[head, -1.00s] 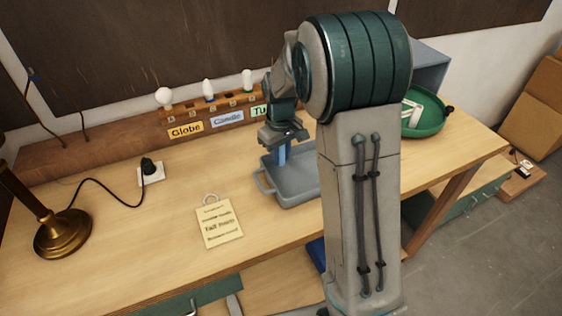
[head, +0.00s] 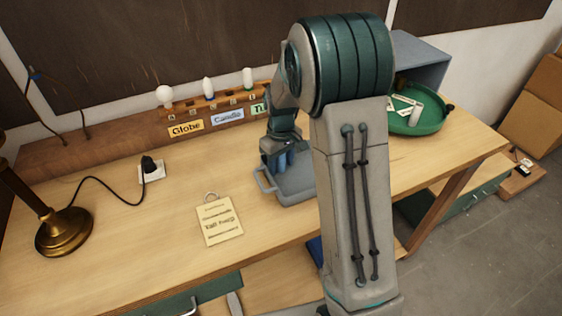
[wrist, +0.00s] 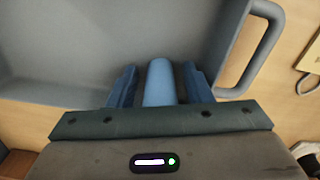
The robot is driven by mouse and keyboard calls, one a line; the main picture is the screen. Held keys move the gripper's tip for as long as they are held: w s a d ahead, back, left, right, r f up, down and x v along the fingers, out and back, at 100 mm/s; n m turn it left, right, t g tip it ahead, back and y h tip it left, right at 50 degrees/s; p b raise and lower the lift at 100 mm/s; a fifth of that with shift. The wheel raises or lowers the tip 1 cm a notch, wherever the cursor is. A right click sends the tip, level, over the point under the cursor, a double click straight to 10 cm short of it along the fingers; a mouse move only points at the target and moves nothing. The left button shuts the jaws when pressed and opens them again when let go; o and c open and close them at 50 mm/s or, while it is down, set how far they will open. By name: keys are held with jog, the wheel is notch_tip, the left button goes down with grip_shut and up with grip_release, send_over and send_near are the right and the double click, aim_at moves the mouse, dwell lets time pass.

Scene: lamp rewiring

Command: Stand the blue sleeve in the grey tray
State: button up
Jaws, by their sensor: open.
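The grey tray (head: 297,188) sits on the bench, partly hidden by my arm in the head view. Its floor and looped handle fill much of the wrist view (wrist: 90,45). The light blue sleeve (wrist: 160,85) is between the two dark blue fingers of my gripper (wrist: 160,75), in line with them. Narrow gaps show beside it, so the gripper is open around it. In the head view my gripper (head: 280,163) points down over the tray's back left part. The sleeve looks upright; whether its lower end touches the tray floor is hidden.
A paper tag (head: 219,220) lies left of the tray. A bulb rack (head: 215,104) with label cards stands behind. A green round tray (head: 418,119) is at the right, and a brass lamp (head: 62,234) at the left. Bench between lamp and tag is mostly clear.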

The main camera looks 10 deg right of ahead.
notch_tip(320, 180, up, 12)
jog(key=s+r+m+t, duration=0.1)
jog(key=s+m+t, duration=0.2)
jog(key=s, duration=2)
jog(key=shift+s+d+r+m, duration=0.35)
jog(key=shift+d+m, duration=0.1)
jog(key=shift+m, duration=0.65)
